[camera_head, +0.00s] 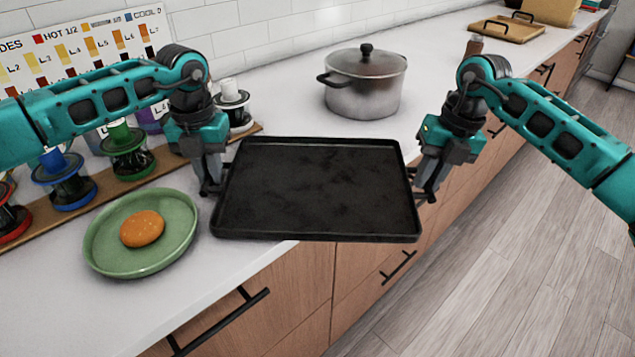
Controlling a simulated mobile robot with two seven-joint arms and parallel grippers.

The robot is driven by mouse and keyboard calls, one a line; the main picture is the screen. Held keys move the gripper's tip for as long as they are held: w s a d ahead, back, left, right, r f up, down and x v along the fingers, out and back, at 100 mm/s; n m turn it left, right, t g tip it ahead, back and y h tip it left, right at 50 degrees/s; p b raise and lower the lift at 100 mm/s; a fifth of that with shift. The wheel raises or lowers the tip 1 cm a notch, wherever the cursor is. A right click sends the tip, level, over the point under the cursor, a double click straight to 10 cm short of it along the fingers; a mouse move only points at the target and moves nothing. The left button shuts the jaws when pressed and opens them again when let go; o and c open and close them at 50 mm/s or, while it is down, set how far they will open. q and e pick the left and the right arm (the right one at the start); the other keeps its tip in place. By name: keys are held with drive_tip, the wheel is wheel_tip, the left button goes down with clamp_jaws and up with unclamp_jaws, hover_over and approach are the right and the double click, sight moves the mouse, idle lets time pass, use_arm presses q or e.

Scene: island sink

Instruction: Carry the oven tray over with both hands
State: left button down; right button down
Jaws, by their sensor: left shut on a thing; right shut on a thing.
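The black oven tray (318,190) is in the middle of the head view and looks empty. Its near right part shows in front of the wooden drawer fronts, past the counter edge. My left gripper (212,190) is shut on the tray's left rim. My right gripper (420,190) is shut on the tray's right rim. The fingertips are partly hidden at the rims. I cannot tell whether the tray touches the counter.
A green plate (95,245) with an orange-brown bun (142,229) lies left of the tray. A lidded steel pot (365,85) stands behind it. Several coloured spools, one green (127,150), stand on a wooden strip at left. A wooden tray (508,30) lies far back. Floor (480,270) at right is clear.

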use_arm(q)
drive_tip(key=shift+r, duration=0.15)
use_arm(e)
drive_tip(key=shift+r, duration=0.2)
